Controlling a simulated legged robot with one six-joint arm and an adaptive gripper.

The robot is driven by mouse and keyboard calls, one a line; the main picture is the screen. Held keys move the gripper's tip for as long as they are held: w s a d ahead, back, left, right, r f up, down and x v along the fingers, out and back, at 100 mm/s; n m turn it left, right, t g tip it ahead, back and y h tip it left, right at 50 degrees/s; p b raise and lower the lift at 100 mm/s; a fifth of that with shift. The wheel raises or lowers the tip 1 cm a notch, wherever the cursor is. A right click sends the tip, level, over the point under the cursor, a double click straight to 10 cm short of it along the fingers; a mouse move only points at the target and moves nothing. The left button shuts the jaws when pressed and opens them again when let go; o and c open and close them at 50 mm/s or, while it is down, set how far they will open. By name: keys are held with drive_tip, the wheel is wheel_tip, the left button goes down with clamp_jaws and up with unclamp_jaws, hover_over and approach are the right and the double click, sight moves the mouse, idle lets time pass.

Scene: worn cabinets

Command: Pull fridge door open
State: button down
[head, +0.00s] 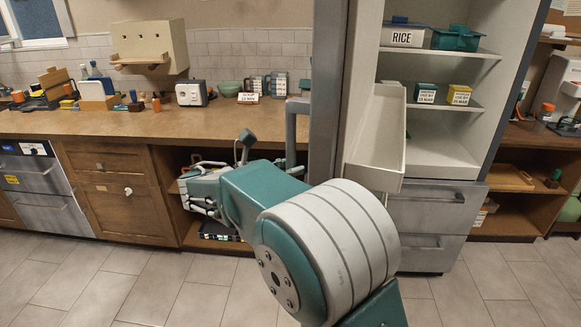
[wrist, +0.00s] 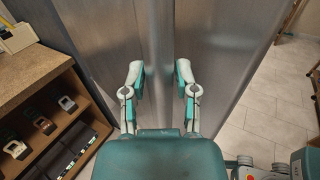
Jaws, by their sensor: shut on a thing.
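The fridge door (head: 325,85) stands open, swung out to the left, and I see it nearly edge-on in the head view. A white bin (head: 376,140) is on its inner side. Its grey vertical handle (head: 291,125) faces left. In the wrist view the handle (wrist: 160,45) runs upright between the two fingers of my gripper (wrist: 159,82), in front of the steel door face (wrist: 110,50). My gripper is shut on the handle. In the head view my arm hides most of the grip. The open fridge interior (head: 440,130) shows white shelves.
A rice box (head: 403,36), a teal container (head: 457,38) and small labelled boxes stand on the fridge shelves. Steel drawers (head: 430,205) are below. The wooden counter (head: 130,121) and its open lower shelf lie left of the door. The tiled floor (head: 490,285) in front is clear.

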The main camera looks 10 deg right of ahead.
drive_tip(key=shift+f, duration=0.15)
drive_tip(key=c, duration=0.5)
unclamp_jaws()
drive_tip(key=shift+a, duration=0.1)
drive_tip(key=shift+a, duration=0.15)
drive_tip(key=v, duration=1.2)
